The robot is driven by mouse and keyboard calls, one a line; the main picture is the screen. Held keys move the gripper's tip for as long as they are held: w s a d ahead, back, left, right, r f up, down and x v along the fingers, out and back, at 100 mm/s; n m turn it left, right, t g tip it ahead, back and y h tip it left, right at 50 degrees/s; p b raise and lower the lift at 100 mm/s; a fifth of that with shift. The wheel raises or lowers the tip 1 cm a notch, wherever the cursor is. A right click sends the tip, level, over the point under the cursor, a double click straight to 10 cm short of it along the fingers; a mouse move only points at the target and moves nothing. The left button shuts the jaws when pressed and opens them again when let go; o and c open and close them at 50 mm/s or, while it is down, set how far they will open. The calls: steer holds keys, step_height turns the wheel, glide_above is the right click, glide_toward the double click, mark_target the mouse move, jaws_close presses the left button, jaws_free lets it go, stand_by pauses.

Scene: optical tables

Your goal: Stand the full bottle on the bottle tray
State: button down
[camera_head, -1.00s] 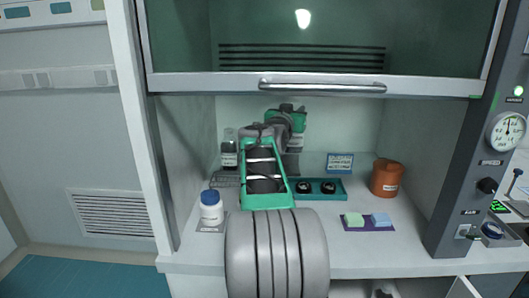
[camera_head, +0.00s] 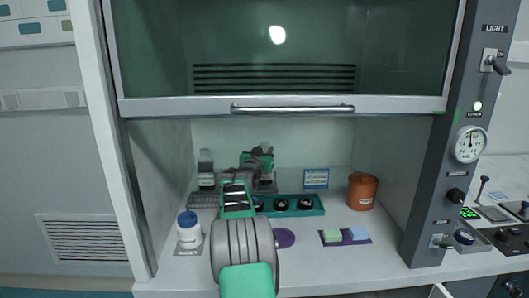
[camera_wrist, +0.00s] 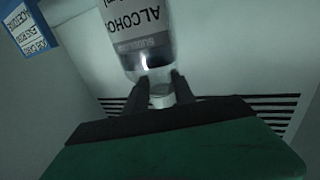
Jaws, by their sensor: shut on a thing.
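My gripper (camera_wrist: 161,92) is shut on the neck of a clear bottle (camera_wrist: 142,38) in the wrist view. Its label reads ALCOHOL, upside down in that picture. The bottle's far end is cut off by the frame. A wire rack (camera_head: 200,201) at the back left bears another labelled bottle (camera_head: 206,175). I cannot tell which of these two is the bottle tray, nor whether the held bottle touches a surface.
A white jar with a blue cap (camera_head: 188,230) stands front left. A purple mat (camera_head: 345,242) holds green and blue blocks. A brown pot (camera_head: 362,190) and a sign (camera_head: 316,178) are at right. The raised sash (camera_head: 290,107) hangs above.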

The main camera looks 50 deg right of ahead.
steer(key=shift+f+b, duration=0.3)
steer(key=shift+b, duration=0.2)
steer(key=shift+f, duration=0.2)
steer(key=c, duration=1)
jaws_free()
steer(key=shift+f, duration=0.1)
steer(key=shift+c, duration=0.2)
